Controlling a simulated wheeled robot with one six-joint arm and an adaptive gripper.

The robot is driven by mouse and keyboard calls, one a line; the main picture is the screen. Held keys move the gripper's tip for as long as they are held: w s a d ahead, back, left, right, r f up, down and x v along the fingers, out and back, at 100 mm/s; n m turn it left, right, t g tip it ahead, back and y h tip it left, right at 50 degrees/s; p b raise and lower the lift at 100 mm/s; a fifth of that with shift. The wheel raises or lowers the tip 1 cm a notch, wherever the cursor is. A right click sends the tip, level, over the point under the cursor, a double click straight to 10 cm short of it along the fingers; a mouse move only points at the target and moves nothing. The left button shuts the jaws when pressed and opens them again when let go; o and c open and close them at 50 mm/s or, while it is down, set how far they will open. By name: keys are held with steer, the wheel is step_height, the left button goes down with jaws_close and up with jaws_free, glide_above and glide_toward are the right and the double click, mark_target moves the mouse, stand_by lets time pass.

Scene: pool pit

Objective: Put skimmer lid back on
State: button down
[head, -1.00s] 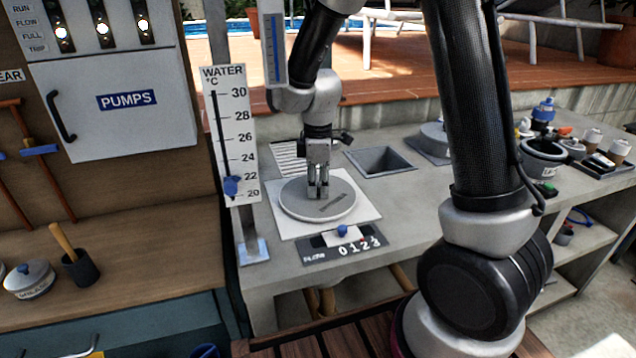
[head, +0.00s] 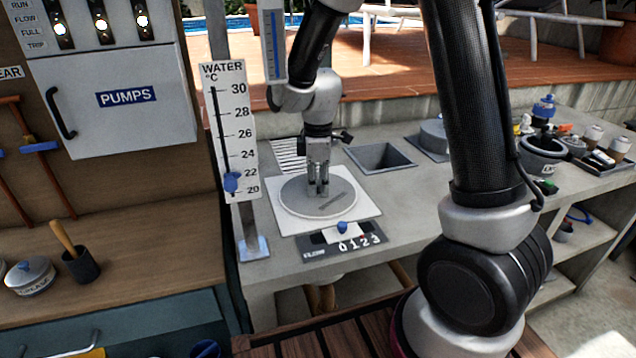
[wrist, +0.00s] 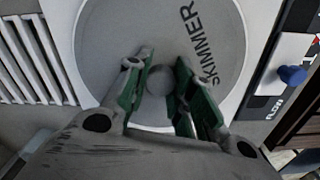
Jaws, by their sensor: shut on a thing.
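The skimmer lid (head: 345,204) is a round grey disc that lies at the white square plate (head: 283,226) on the counter. It looks flat and roughly centred on the plate; I cannot tell whether it is fully seated. In the wrist view the lid (wrist: 112,45) shows the word SKIMMER and a small round knob (wrist: 161,80). My gripper (head: 318,192) points straight down over the lid's middle. In the wrist view my gripper (wrist: 160,92) has its green-padded fingers on either side of the knob, shut on it.
A flow slider panel (head: 343,246) with a blue knob lies in front of the plate. Behind are a slotted grate (head: 289,156) and a square open pit (head: 380,158). The water temperature board (head: 229,130) stands close on the left. Bottles and pots crowd the counter's right end.

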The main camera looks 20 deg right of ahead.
steer(key=c, duration=1)
jaws_free()
steer(key=shift+r, duration=2.5)
steer(key=shift+r, duration=2)
